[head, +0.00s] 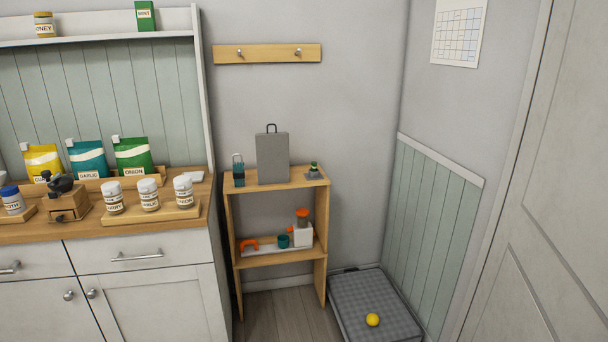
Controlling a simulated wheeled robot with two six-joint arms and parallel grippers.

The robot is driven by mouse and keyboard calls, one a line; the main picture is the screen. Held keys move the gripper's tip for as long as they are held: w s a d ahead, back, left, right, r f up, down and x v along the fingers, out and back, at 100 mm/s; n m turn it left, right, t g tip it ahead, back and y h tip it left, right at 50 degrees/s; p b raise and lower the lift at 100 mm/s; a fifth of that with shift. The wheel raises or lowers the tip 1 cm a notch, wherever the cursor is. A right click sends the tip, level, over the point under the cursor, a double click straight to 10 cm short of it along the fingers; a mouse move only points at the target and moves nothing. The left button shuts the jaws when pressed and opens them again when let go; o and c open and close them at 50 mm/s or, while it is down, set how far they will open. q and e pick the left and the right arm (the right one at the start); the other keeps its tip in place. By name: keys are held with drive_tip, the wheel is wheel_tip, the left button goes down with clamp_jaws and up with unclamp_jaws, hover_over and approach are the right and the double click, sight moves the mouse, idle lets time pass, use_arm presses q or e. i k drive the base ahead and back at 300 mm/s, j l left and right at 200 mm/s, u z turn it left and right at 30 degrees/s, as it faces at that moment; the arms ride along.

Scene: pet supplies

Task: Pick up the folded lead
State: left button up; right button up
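No thing in the head view is clearly a folded lead. An orange curved item (249,245) lies on the lower shelf at the left, also too small to name surely. Neither of my grippers shows in this view.
The wooden shelf unit (300,183) also bears a grey upright board (272,158) and a small dark item (313,170). A counter (190,226) with jars and pouches stands left. A grey checked mat (349,300) with a yellow ball (373,320) lies on the floor.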

sight(238, 174)
drive_tip(key=i, duration=1.75)
